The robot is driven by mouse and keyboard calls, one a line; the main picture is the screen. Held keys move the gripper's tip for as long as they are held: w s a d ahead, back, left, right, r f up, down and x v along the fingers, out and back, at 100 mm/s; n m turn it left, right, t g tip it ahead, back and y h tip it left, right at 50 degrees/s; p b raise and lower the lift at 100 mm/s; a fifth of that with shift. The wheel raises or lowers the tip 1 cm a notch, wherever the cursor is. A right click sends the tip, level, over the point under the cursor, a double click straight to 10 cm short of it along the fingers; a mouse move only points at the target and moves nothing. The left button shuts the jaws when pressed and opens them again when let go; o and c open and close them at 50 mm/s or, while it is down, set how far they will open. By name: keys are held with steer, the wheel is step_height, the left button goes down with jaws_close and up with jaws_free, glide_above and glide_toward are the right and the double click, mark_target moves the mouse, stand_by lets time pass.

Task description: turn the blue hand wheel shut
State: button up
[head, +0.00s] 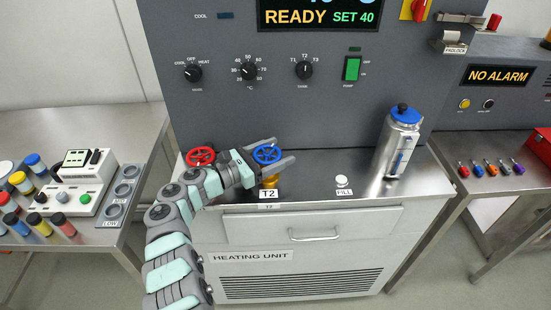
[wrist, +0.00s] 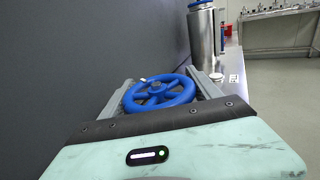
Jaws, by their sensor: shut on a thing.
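The blue hand wheel (head: 267,154) sits on a brass-coloured valve on the heating unit's top, above a T2 label (head: 268,194). My gripper (head: 284,151) reaches in from the left with one finger on each side of the wheel. In the wrist view the blue wheel (wrist: 159,93) lies level between the two fingers, and a small white mark shows at its far left rim. The jaws are shut on the wheel.
A red hand wheel (head: 200,156) stands just left, close to my wrist. The control panel (head: 330,110) rises directly behind. A metal flask with a blue cap (head: 398,140) stands at the right. A white FILL knob (head: 342,181) sits between, with bare steel around it.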

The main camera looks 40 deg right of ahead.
mark_target(276, 148)
steer(key=shift+f, duration=0.15)
stand_by(0.3)
steer(key=o, duration=1.4)
steer(key=shift+c, duration=0.2)
step_height(276, 148, up, 20)
steer(key=p, duration=0.6)
steer(key=shift+r, duration=0.2)
